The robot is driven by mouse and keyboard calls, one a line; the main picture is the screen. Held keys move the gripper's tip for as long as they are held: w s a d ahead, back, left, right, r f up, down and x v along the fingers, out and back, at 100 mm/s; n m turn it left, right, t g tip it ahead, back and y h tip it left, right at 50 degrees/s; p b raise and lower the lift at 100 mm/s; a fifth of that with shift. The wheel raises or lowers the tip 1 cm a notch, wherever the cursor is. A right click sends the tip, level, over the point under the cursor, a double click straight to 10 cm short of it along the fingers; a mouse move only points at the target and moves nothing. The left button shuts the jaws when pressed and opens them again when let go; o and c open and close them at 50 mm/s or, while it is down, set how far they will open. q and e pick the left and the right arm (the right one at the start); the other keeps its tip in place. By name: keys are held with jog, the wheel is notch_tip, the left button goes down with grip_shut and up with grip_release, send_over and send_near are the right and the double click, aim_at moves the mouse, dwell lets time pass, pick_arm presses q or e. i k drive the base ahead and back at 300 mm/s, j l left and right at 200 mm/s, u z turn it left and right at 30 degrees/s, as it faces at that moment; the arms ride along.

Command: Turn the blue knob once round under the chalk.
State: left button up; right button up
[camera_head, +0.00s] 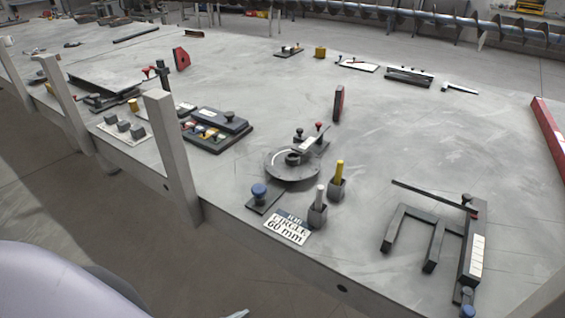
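A blue knob (259,190) stands on a dark plate at the table's front edge, just left of a round dark disc (291,177). The disc has a pale curved mark on its top and a raised hub. An arm with a pale bar (313,140) and a red knob reaches over the disc from behind. A white chalk stick (320,194) and a yellow one (339,172) stand upright in separate dark holders right of the disc. I cannot tell whether chalk touches the disc. A second blue knob (467,311) shows at the bottom right. Neither gripper is identifiable in view.
A card (287,229) reading "JOB CIRCLE 60 mm" lies in front of the disc. A dark forked fixture (433,239) is at right, a black tray (217,132) at left. Pale posts (171,155) rise along the front edge. The table's middle right is clear.

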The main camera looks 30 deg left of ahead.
aim_at(259, 190)
jog(key=j+u, duration=0.25)
jog(key=u, duration=0.15)
jog(key=j+u, duration=0.35)
jog(key=k+l, duration=0.05)
